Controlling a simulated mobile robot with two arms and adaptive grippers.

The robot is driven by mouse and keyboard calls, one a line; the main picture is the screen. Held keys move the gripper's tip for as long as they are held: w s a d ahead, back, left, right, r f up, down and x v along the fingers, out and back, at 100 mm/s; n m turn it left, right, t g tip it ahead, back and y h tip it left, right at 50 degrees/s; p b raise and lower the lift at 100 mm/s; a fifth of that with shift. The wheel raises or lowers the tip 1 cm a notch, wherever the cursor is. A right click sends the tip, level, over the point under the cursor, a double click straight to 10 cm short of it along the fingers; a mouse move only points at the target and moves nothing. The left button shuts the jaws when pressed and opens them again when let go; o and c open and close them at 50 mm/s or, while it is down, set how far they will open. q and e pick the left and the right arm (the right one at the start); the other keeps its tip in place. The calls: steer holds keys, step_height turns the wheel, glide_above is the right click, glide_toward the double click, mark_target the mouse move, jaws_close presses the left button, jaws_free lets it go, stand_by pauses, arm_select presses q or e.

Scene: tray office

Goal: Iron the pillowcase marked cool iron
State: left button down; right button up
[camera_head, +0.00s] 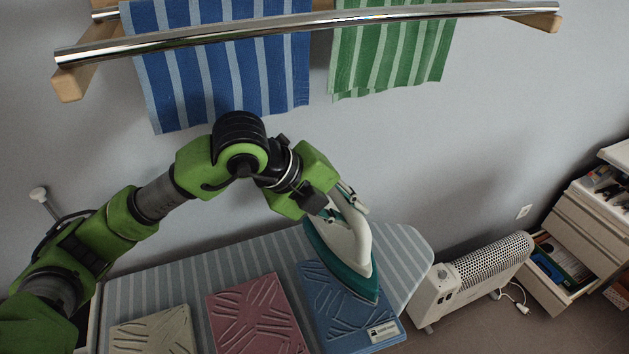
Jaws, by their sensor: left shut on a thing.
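Three wrinkled folded pieces of cloth lie in a row on the striped ironing board (408,247): a cream one (153,333), a pink one (257,318) and a blue one (340,318). The blue one has a small white label (383,331) at its lower right corner; its text is too small to read. My left gripper (335,203) is shut on the handle of a white and teal iron (348,243). The iron is tilted, over the blue cloth, and covers part of it. I cannot tell whether its sole touches the cloth. My right gripper is not in view.
A metal rail (300,25) with a blue striped towel (222,80) and a green striped towel (390,50) hangs on the wall above. A white heater (475,275) stands right of the board. Beyond it is a cabinet with an open drawer (563,262).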

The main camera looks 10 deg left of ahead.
arm_select(q)
steer(key=shift+m+h, duration=0.5)
steer(key=shift+m, duration=0.2)
steer(key=d, duration=0.4)
steer(key=shift+s+d+r+p, duration=0.2)
steer(key=shift+s+d+p, duration=0.05)
steer(key=shift+s+p, duration=0.15)
step_height(320, 180, down, 6)
steer(key=b, duration=0.5)
steer(key=shift+f, duration=0.1)
steer(key=shift+f+b, duration=0.75)
steer(key=shift+b, duration=0.1)
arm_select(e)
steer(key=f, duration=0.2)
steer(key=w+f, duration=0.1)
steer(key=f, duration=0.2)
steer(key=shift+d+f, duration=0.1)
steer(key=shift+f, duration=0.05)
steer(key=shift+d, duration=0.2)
arm_select(q)
steer(key=shift+f+b, duration=0.35)
steer(key=shift+f, duration=0.05)
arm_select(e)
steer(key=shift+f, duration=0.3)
arm_select(q)
steer(key=shift+s+f+g, duration=0.15)
steer(key=shift+f+g, duration=0.15)
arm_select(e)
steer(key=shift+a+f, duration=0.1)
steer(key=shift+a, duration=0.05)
